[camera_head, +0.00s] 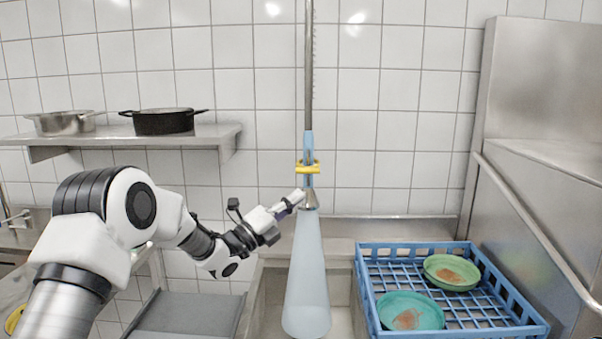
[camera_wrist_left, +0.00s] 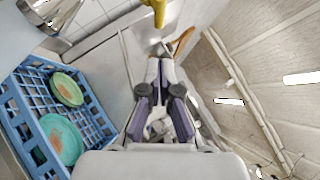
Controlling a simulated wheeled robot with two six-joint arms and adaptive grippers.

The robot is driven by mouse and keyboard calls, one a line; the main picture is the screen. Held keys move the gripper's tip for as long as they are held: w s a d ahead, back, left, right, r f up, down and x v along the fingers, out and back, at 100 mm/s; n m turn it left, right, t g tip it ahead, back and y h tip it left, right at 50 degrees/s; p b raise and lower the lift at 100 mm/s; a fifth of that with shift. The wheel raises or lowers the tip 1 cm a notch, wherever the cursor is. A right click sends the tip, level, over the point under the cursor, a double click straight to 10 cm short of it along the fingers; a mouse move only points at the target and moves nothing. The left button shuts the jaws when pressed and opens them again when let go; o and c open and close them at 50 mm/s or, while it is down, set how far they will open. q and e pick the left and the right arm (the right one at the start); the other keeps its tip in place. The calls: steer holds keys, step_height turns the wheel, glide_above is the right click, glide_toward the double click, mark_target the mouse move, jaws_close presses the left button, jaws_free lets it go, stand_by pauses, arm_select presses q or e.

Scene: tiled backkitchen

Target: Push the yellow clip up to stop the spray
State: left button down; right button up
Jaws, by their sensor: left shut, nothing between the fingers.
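The yellow clip (camera_head: 308,168) sits around the light blue handle of the hanging sprayer (camera_head: 309,142). Below it is the metal spray head (camera_head: 310,200), and a wide pale cone of spray (camera_head: 307,275) falls from it into the sink. My left gripper (camera_head: 297,199) is shut and empty, its tips just below and left of the clip, beside the spray head. Whether the tips touch the sprayer I cannot tell. In the left wrist view a yellow piece, seemingly the clip (camera_wrist_left: 159,12), shows at the top edge beyond my shut fingers (camera_wrist_left: 160,75). My right gripper is not in view.
A blue rack (camera_head: 362,290) with two green soiled plates (camera_head: 410,311) (camera_head: 452,272) stands right of the spray. A wall shelf (camera_head: 105,138) at the left holds a metal pot (camera_head: 65,123) and a black pot (camera_head: 163,122). A steel hood (camera_head: 540,120) stands at the right.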

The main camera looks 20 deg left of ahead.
mark_target(312, 172)
arm_select(q)
steer(key=w+r+p, duration=0.2)
steer(key=w, duration=0.1)
steer(key=w+r, duration=0.1)
steer(key=shift+w+p, duration=0.4)
steer(key=shift+r, duration=0.1)
steer(key=shift+r+b, duration=0.4)
steer(key=shift+r, duration=1.8)
